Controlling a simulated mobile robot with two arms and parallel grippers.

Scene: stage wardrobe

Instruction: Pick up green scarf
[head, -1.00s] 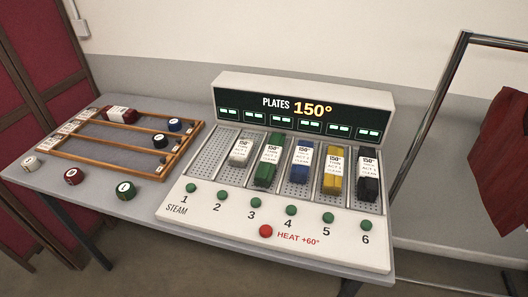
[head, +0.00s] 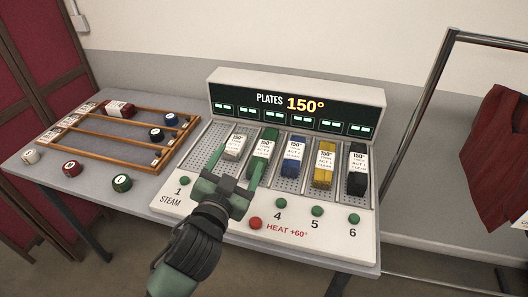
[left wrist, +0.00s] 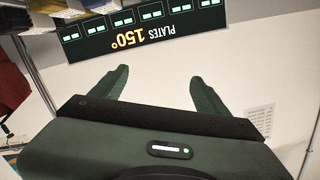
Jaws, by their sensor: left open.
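The green scarf (head: 270,134) is a folded bundle with a white tag, lying in the third slot from the left on the white plate machine (head: 330,247) in the head view. My left gripper (head: 238,160) is open and empty, in front of the left slots. Its right finger overlaps the lower part of the green scarf in the picture; I cannot tell whether they touch. The left wrist view shows the two spread fingers (left wrist: 162,82) with nothing between them. I cannot make out the green scarf there. My right gripper is not in view.
A white bundle (head: 234,146) lies left of the green scarf; blue (head: 291,167), yellow (head: 323,177) and black (head: 356,184) ones lie to its right. A red heat button (head: 255,223) is on the front. A wooden rack (head: 112,158) stands left. A metal rail (head: 420,105) stands right.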

